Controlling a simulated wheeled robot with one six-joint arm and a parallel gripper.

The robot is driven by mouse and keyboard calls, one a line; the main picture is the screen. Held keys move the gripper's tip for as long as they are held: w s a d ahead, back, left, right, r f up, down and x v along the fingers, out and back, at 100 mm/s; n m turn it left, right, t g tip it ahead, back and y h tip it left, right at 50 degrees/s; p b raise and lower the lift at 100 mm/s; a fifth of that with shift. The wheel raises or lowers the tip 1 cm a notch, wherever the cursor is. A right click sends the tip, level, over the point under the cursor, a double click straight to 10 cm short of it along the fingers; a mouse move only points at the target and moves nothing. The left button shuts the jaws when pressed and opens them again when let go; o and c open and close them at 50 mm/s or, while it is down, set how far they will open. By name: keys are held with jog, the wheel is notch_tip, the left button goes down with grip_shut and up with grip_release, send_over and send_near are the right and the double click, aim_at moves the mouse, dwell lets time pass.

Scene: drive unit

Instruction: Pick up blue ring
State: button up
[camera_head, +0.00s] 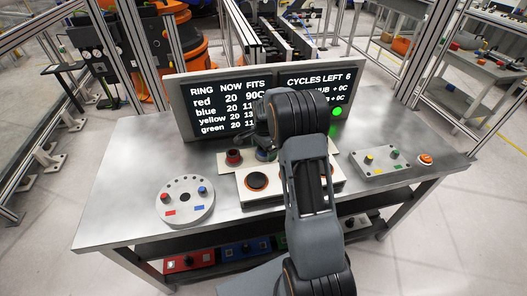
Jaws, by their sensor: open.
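What looks like the blue ring (266,155) sits on a pale plate on the bench, right of the dark red ring (233,157). Only a small dark blue part of it shows. My gripper (262,143) is above it, close by, and is open. My arm's dark wrist hides much of the gripper and the space behind it. I cannot tell whether the fingers are around the ring or only above it.
A display (225,104) stands at the back. In front are a white box with a round black plate (257,181), a grey disc (185,203) with coloured knobs at left, and a button panel (378,162) and orange button (425,159) at right.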

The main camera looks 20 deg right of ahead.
jog(key=shift+f, duration=0.6)
jog(key=shift+c, duration=0.2)
jog(key=shift+r, duration=0.1)
jog(key=c, duration=1.2)
